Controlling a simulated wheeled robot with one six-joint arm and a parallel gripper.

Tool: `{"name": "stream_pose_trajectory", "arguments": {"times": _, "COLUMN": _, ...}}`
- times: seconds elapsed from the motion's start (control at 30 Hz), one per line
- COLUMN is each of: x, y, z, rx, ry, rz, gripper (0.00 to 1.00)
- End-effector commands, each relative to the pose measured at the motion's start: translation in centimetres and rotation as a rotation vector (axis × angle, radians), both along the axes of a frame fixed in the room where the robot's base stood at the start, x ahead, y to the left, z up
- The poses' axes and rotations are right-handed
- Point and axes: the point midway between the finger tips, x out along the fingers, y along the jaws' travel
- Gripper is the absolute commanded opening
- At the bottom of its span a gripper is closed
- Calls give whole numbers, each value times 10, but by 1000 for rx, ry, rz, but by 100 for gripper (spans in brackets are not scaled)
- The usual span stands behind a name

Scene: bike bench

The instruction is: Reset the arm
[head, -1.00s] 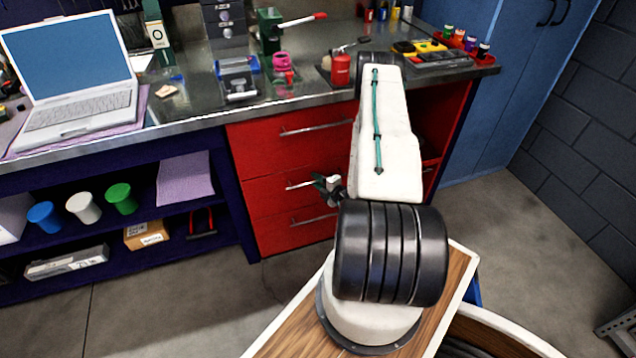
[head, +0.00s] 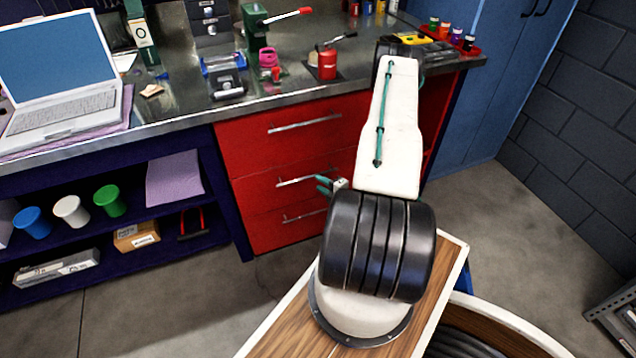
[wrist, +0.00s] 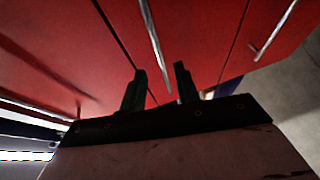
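In the head view part of my gripper (head: 328,184) shows beside the drawer cabinet (head: 290,130), just left of my white arm link. My arm (head: 390,130) is folded in front of the bench, its upper link reaching up toward the bench edge. The rest of the gripper is hidden behind the arm.
Cups (head: 70,210) stand on the shelf below. A blue cabinet (head: 500,90) stands right. Open floor (head: 530,230) lies right.

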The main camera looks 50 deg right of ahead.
Motion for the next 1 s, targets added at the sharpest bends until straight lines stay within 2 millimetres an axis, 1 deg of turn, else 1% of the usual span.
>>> {"name": "stream_pose_trajectory", "arguments": {"times": 0.5, "x": 0, "y": 0, "z": 0, "rx": -1, "ry": 0, "rz": 1, "gripper": 32}}
{"name": "stream_pose_trajectory", "arguments": {"times": 0.67, "x": 0, "y": 2, "z": -1, "rx": -69, "ry": 15, "rz": 24, "gripper": 32}}
{"name": "stream_pose_trajectory", "arguments": {"times": 0.73, "x": 1, "y": 16, "z": -1, "rx": -131, "ry": 22, "rz": 92, "gripper": 32}}
{"name": "stream_pose_trajectory", "arguments": {"times": 0.77, "x": 0, "y": 26, "z": -1, "rx": -160, "ry": 24, "rz": 136, "gripper": 32}}
{"name": "stream_pose_trajectory", "arguments": {"times": 0.8, "x": -1, "y": 40, "z": 0, "rx": -194, "ry": 22, "rz": 196, "gripper": 32}}
{"name": "stream_pose_trajectory", "arguments": {"times": 0.83, "x": -2, "y": 50, "z": 4, "rx": -226, "ry": 15, "rz": 243, "gripper": 32}}
{"name": "stream_pose_trajectory", "arguments": {"times": 0.87, "x": -1, "y": 56, "z": 10, "rx": -264, "ry": 5, "rz": 291, "gripper": 32}}
{"name": "stream_pose_trajectory", "arguments": {"times": 0.97, "x": 4, "y": 79, "z": 40, "rx": -404, "ry": -44, "rz": 461, "gripper": 32}}
{"name": "stream_pose_trajectory", "arguments": {"times": 1.0, "x": 7, "y": 87, "z": 53, "rx": -461, "ry": -68, "rz": 528, "gripper": 32}}
